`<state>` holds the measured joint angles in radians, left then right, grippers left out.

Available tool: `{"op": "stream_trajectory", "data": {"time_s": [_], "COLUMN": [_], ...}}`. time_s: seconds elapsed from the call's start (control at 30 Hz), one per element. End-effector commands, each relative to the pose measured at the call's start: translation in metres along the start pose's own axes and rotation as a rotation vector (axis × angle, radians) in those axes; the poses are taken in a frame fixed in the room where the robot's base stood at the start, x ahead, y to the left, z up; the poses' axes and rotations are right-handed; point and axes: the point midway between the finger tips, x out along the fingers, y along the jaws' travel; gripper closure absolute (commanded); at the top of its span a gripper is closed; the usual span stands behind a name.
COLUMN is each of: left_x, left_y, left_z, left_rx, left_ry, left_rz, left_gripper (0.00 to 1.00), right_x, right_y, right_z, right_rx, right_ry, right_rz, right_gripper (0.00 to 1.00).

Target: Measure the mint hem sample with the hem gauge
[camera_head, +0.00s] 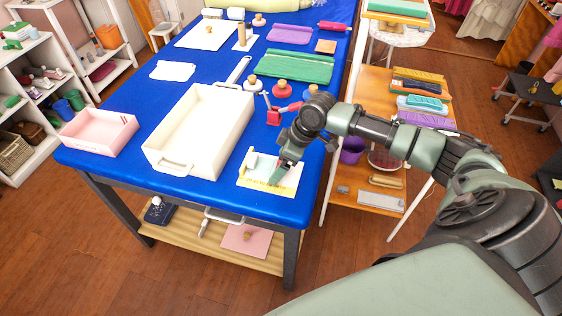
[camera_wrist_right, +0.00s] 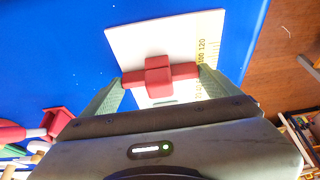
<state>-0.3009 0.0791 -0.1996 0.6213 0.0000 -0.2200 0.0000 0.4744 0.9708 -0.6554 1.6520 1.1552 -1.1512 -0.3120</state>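A white board (camera_head: 262,186) with a yellow numbered scale along one edge lies at the near right corner of the blue table; it also shows in the right wrist view (camera_wrist_right: 130,40). A red bar with a raised middle block (camera_wrist_right: 158,77), which looks like the hem gauge, spans between the fingers of my right gripper (camera_wrist_right: 160,82). Both its ends touch the fingers. In the head view my right gripper (camera_head: 281,174) is low over the board. A small mint patch (camera_wrist_right: 165,102) shows under the bar, probably the hem sample; most of it is hidden. My left gripper is out of view.
A large cream tray (camera_head: 158,148) stands left of the board, and a pink tray (camera_head: 68,137) farther left. A red stand (camera_head: 273,116) and wooden-knobbed weights (camera_head: 252,84) are behind the board. A side table (camera_head: 365,200) stands right, across a gap.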

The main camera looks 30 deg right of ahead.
Motion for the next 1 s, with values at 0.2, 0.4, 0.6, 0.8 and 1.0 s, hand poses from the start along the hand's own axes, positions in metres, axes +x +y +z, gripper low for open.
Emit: {"op": "stream_trajectory", "data": {"time_s": [0.2, 0.4, 0.6, 0.8, 1.0], "left_x": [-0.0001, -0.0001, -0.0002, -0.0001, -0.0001], "left_y": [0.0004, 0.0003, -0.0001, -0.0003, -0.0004], "left_z": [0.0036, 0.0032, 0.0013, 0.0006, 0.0], "left_rx": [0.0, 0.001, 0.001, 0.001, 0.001], "left_ry": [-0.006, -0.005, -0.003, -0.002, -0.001], "left_rz": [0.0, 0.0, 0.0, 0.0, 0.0], "left_gripper": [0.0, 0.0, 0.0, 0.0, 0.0], "right_x": [-0.0004, -0.0006, 0.0002, 0.0001, -0.0001], "right_y": [0.0003, 0.0003, 0.0005, 0.0005, 0.0005], "right_z": [-0.0002, -0.0003, -0.0025, -0.003, -0.0035], "right_rx": [0.0, 0.0, 0.001, 0.001, 0.001], "right_ry": [0.001, 0.001, 0.001, 0.003, 0.005], "right_rz": [0.001, 0.001, 0.001, 0.001, 0.001], "right_gripper": [0.49, 0.49, 0.49, 0.49, 0.49]}}
